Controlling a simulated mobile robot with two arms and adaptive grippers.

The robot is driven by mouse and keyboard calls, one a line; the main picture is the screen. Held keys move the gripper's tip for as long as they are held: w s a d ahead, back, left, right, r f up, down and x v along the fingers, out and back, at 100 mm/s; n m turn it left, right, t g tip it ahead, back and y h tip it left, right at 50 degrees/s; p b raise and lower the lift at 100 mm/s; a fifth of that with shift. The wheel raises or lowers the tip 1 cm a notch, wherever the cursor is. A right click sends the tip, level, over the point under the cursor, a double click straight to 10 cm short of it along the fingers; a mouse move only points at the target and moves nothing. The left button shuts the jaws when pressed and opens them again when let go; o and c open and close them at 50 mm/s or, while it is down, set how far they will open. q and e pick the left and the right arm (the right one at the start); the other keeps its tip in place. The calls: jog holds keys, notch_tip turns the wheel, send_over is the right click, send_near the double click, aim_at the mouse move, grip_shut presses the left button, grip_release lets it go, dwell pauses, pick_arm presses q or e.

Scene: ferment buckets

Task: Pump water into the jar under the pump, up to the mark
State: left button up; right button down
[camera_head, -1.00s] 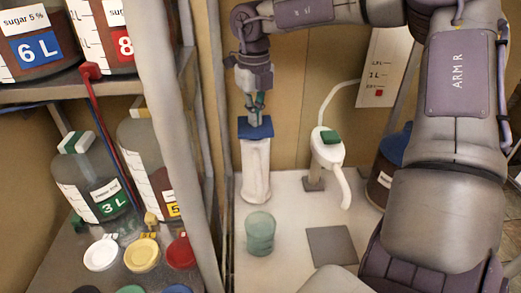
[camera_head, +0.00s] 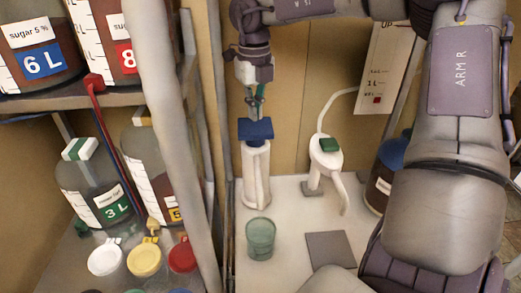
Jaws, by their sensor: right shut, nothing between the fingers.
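The white pump (camera_head: 262,178) with a blue plate (camera_head: 256,130) on top stands on the pale counter. A small greenish translucent jar (camera_head: 261,239) stands upright in front of the pump's foot. Its water level and mark are too small to make out. My right gripper (camera_head: 256,108) comes down from above, directly over the blue plate, with its fingers shut and empty. Its fingertips are at or just above the plate; I cannot tell whether they touch. My left gripper is not in view.
A second white dispenser (camera_head: 325,160) with a green top and curved spout stands to the right. A dark grey square pad (camera_head: 330,249) lies on the counter (camera_head: 285,215). A shelf with bottles (camera_head: 92,185) and coloured caps is on the left.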

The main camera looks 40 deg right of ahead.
jog(key=shift+r, duration=0.1)
jog(key=shift+r+p, duration=1.65)
jog(key=shift+r, duration=0.8)
